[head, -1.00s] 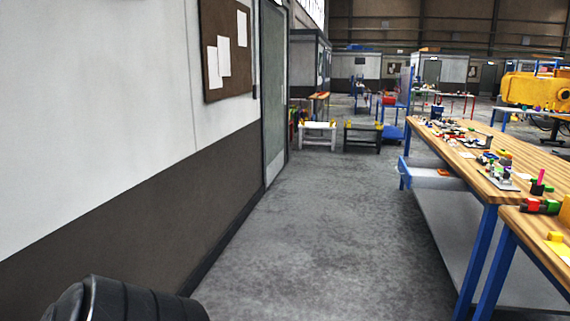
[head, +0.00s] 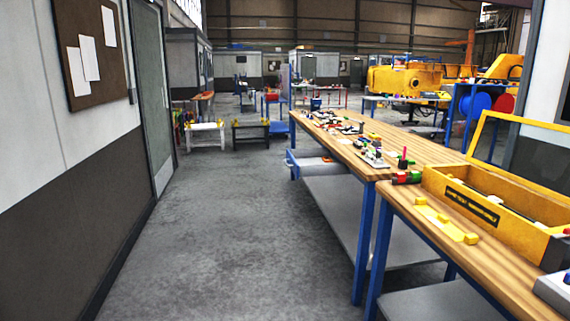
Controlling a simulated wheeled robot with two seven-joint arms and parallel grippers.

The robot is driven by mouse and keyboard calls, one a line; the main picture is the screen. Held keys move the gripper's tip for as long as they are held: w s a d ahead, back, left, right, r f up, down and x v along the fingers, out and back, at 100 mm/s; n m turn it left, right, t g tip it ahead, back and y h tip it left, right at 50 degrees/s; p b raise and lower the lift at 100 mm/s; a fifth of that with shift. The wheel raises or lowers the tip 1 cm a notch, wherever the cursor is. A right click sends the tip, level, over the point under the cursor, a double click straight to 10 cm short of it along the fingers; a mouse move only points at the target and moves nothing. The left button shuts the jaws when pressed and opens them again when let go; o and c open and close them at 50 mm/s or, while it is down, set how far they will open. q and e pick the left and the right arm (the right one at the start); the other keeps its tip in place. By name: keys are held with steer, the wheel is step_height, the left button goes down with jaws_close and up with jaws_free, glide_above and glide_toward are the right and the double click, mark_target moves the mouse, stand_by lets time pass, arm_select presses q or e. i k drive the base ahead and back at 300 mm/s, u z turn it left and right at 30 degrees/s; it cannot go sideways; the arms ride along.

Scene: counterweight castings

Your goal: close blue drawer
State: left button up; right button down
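The blue drawer (head: 294,165) is under the long wooden workbench (head: 345,152), on its aisle side. It stands pulled out, with a blue front and pale sides. Something small and orange shows inside it. It is some way ahead of me, right of the picture's middle. Neither of my grippers shows in the head view.
A nearer wooden bench (head: 440,215) with a yellow open-lidded box (head: 490,200) stands at the right. A wall with a door (head: 150,95) runs along the left. The grey floor (head: 230,230) between is clear. Low white (head: 205,135) and black (head: 250,132) stands are farther ahead.

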mark_target(301, 162)
steer(key=u, duration=0.55)
steer(key=i, duration=2.6)
steer(key=z, duration=0.95)
steer(key=i, duration=1.35)
steer(key=z, duration=0.9)
